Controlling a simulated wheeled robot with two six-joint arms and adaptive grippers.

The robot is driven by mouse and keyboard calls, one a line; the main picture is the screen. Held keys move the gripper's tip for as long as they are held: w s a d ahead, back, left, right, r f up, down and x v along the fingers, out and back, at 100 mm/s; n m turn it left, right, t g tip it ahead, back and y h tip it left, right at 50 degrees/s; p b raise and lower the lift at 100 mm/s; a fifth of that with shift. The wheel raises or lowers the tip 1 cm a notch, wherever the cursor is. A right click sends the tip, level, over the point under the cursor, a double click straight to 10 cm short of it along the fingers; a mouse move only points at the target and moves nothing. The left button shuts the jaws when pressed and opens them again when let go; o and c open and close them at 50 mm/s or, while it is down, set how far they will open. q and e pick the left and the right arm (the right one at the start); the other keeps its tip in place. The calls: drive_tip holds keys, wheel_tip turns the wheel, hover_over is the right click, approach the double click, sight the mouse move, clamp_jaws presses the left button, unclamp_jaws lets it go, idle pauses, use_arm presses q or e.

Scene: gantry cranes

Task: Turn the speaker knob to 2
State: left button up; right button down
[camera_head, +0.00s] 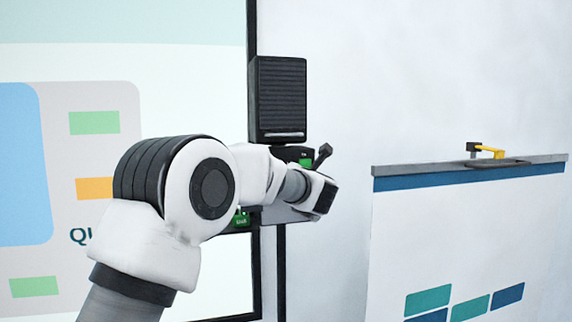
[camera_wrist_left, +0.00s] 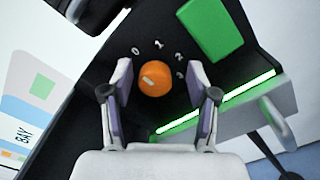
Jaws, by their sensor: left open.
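The speaker knob (camera_wrist_left: 155,78) is round and orange on a black panel in the left wrist view. A short white line on it lies toward the upper left. White digits, 0 and 1 among them, curve around its far side; those at its right are hard to read. My left gripper (camera_wrist_left: 160,68) is open, with one finger on each side of the knob and a gap visible to each. In the head view my left arm reaches the panel under the black speaker (camera_head: 278,98), and its gripper (camera_head: 318,193) hides the knob. My right gripper is not in view.
A green block (camera_wrist_left: 210,29) and a lit green strip (camera_wrist_left: 216,101) lie close to the knob. A large screen (camera_head: 190,90) stands behind my arm. A white board (camera_head: 465,235) with a dark top rail stands at the right, a yellow-handled thing (camera_head: 488,151) on it.

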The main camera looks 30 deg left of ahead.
use_arm(q)
drive_tip(key=shift+s+a, duration=0.2)
drive_tip(key=shift+a, duration=0.45)
drive_tip(key=c, duration=0.5)
drive_tip(key=shift+w, duration=0.1)
clamp_jaws()
drive_tip(key=m, duration=0.3)
drive_tip(key=shift+r+m, duration=0.1)
drive_tip(key=shift+m, duration=0.3)
drive_tip(key=m, duration=1.1)
drive_tip(key=shift+f+m, duration=0.2)
drive_tip(key=shift+m, duration=0.1)
drive_tip(key=m, duration=0.4)
drive_tip(key=shift+f, duration=0.25)
drive_tip(key=shift+f+m, duration=0.1)
drive_tip(key=shift+m, duration=0.2)
